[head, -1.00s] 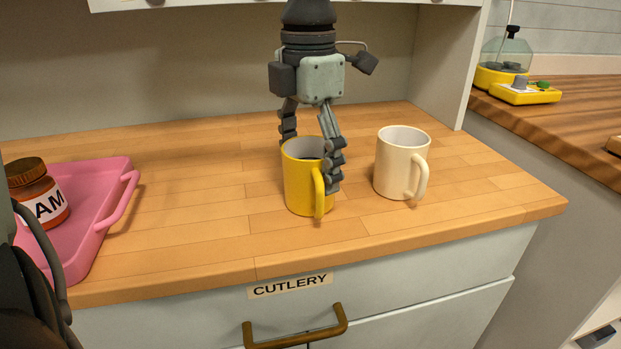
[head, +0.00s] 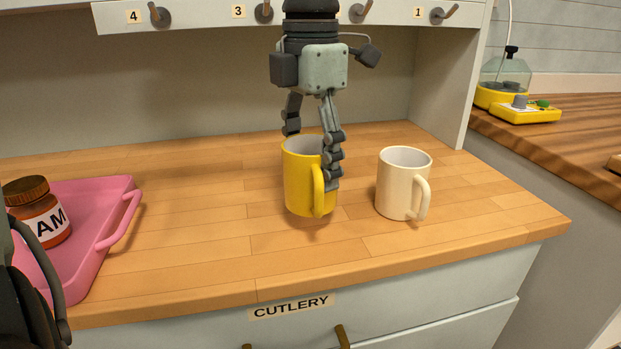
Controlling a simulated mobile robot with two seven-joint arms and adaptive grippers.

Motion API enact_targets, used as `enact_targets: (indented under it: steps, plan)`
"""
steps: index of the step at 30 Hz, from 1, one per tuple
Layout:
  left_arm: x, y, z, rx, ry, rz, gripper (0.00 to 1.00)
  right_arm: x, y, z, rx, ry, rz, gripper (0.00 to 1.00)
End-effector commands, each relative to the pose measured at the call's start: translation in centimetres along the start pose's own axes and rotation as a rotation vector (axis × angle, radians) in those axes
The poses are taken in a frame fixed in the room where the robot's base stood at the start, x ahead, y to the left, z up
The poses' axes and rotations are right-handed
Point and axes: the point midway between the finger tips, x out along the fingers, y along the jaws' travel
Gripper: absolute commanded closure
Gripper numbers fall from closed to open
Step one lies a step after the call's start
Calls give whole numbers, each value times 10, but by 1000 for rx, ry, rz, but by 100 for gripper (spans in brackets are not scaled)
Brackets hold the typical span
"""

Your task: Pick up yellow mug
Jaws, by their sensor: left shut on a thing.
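The yellow mug (head: 299,186) is upright at the middle of the head view, with its handle facing me. My left gripper (head: 313,160) comes down from above and is shut on the mug's wall. One finger shows along the outside near the handle; the tip of the other is hidden behind the rim. The mug appears slightly above the wooden counter, with a shadow beneath it. My right gripper is not in view.
A cream mug (head: 398,189) stands just right of the yellow one. A pink tray (head: 103,212) with a jam jar (head: 38,213) is at the left. Numbered hooks (head: 264,13) line the shelf above. The counter (head: 210,205) between tray and yellow mug is clear.

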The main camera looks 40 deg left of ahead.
Motion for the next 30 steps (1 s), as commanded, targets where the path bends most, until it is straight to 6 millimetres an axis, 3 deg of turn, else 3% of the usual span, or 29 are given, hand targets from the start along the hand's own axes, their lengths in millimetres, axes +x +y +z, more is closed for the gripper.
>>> enact_targets:
  steps: [9, 15, 21, 30]
  plan:
    - [-77, 0, 1, 0, -5, 3, 73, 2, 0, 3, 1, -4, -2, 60]
    - [-114, 0, 0, 0, -3, 2, 73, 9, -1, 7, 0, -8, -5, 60]
    - [-136, 0, 0, 2, -2, 2, 73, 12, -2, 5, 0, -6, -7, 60]
    - [-144, -1, 0, 2, -1, 0, 73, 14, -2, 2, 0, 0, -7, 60]
